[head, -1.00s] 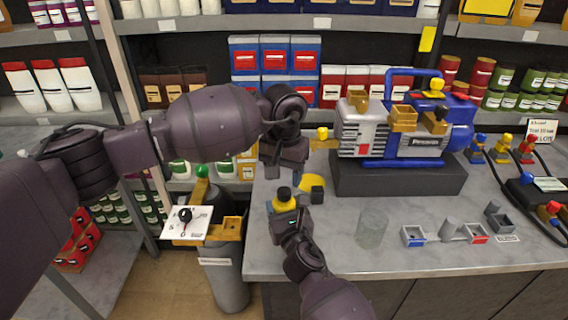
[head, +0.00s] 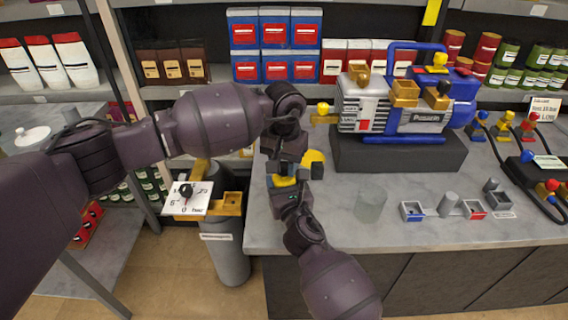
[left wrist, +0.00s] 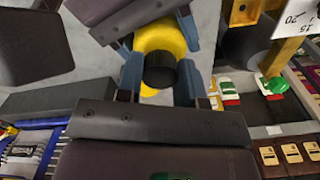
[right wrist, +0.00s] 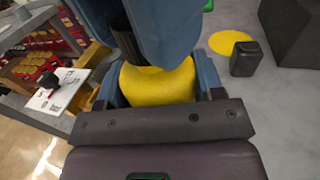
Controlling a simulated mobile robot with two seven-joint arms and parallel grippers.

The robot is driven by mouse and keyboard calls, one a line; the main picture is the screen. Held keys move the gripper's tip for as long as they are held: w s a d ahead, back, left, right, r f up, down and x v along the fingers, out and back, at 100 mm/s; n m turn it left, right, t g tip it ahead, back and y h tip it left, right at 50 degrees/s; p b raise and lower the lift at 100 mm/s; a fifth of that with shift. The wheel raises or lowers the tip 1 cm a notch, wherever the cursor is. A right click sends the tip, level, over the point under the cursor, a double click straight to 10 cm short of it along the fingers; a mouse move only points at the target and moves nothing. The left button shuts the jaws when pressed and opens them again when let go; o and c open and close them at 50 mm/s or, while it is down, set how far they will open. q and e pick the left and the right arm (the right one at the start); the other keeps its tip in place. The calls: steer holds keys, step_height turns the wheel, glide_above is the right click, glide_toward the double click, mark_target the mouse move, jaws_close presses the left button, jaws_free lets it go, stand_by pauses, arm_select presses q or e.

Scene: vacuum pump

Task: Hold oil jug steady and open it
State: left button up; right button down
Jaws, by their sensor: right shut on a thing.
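The yellow oil jug (head: 283,182) stands at the front left of the bench. My right gripper (head: 286,188) is shut on its body, and the yellow body shows between the blue fingers in the right wrist view (right wrist: 157,86). My left gripper (head: 287,168) is above the jug, pointing down. In the left wrist view its two blue fingers (left wrist: 161,75) are apart, on either side of the jug's black cap (left wrist: 160,71). I cannot tell whether they touch it. In the head view the cap is hidden by the left gripper.
A blue and silver vacuum pump (head: 405,110) stands on a dark block behind. A yellow disc (right wrist: 230,42) and a small black block (right wrist: 246,58) lie beside the jug. A clear glass (head: 370,203) and small grey parts (head: 450,204) are to the right. A grey cylinder (head: 228,255) stands left of the bench.

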arm_select(q)
steer(key=shift+c, duration=1.1)
steer(key=n, duration=0.6)
steer(key=shift+n, duration=0.4)
steer(key=n, duration=2.9)
steer(key=shift+r, duration=0.1)
steer(key=n, duration=0.5)
steer(key=shift+n, duration=0.3)
steer(key=n, duration=1.2)
steer(key=shift+n, duration=0.3)
steer(key=shift+r, duration=0.25)
